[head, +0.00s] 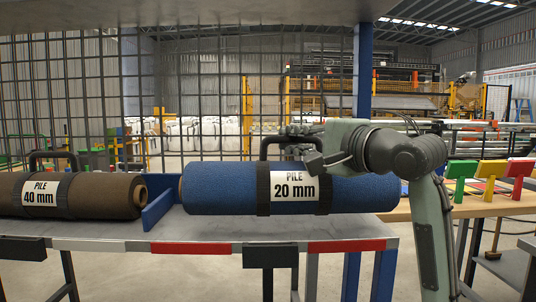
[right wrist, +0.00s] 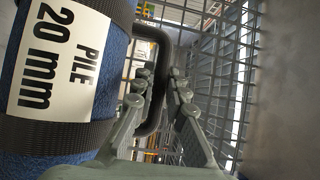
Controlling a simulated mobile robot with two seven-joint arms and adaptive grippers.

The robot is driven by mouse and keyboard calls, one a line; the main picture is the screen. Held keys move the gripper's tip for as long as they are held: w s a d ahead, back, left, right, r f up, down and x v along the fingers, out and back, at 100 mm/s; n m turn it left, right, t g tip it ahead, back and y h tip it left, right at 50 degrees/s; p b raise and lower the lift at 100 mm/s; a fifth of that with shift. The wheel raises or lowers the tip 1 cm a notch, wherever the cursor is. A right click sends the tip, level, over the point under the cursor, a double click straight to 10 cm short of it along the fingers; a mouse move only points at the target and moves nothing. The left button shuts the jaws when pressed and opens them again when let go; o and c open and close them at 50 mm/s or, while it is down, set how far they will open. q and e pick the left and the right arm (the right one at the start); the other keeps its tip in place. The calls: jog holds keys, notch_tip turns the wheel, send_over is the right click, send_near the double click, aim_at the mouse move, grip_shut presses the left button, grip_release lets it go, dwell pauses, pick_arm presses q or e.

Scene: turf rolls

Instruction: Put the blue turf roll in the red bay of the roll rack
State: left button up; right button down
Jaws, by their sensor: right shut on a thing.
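The blue turf roll (head: 232,190) lies level at the middle of the head view. It has dark straps, a white "PILE 20 mm" label and a black handle on top. My right gripper (head: 303,146) is at this handle. In the right wrist view its fingers (right wrist: 160,88) are on either side of the black handle (right wrist: 158,58), with the blue roll (right wrist: 85,140) at the left. I cannot tell whether the roll touches the shelf. Green, yellow and red panels (head: 518,169) stand at the right; whether the red one marks a bay is unclear. My left gripper is out of view.
A brown "PILE 40 mm" roll (head: 95,196) lies at the left, beyond a blue divider (head: 158,206). The grey shelf (head: 215,228) has a red and white front edge. A wire mesh (head: 210,90) stands behind. A wooden-topped table (head: 465,207) is at the right.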

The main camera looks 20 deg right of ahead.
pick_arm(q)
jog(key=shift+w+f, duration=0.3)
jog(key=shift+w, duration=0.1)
pick_arm(e)
jog(key=w+a+f, duration=0.2)
jog(key=w+f, duration=0.1)
jog(key=w, duration=0.4)
jog(key=shift+w+a, duration=0.2)
jog(key=c, duration=2)
grip_release()
jog(key=shift+f, duration=0.35)
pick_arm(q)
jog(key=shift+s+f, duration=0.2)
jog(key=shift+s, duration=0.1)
pick_arm(e)
jog(key=o, duration=0.4)
jog(key=shift+o, duration=0.2)
